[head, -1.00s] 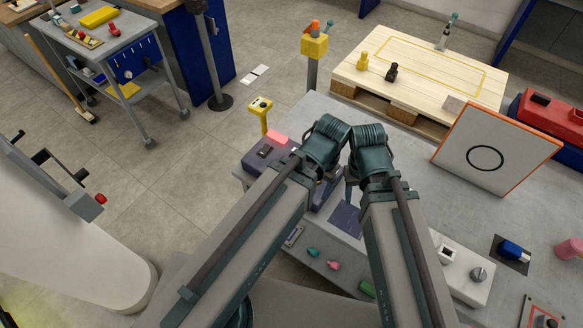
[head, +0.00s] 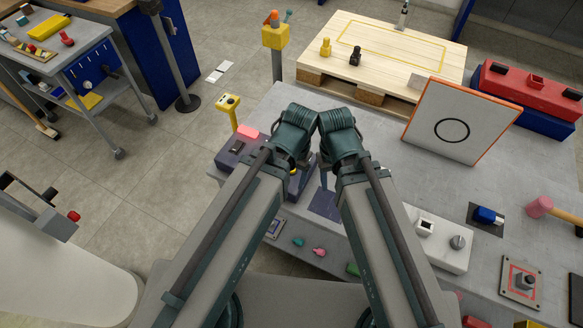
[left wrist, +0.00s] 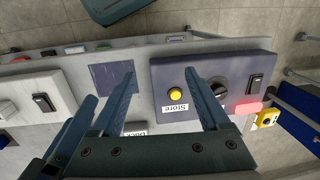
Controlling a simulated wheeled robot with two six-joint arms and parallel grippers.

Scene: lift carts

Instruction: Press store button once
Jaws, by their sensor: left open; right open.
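The store button is a round yellow button (left wrist: 175,95) on a dark control box (left wrist: 160,72), with a white "Store" label (left wrist: 175,107) beside it, upside down in the left wrist view. My left gripper (left wrist: 160,77) is open there. My right gripper (head: 325,178) is mostly hidden behind the wrists.
A black knob (left wrist: 218,88), a black rocker switch (left wrist: 255,85) and a glowing red block (left wrist: 247,108) are near the button. A dark square pad (head: 325,205) lies beside the box. A white switch box (head: 440,240) and a board with a black ring (head: 452,130) stand to the right.

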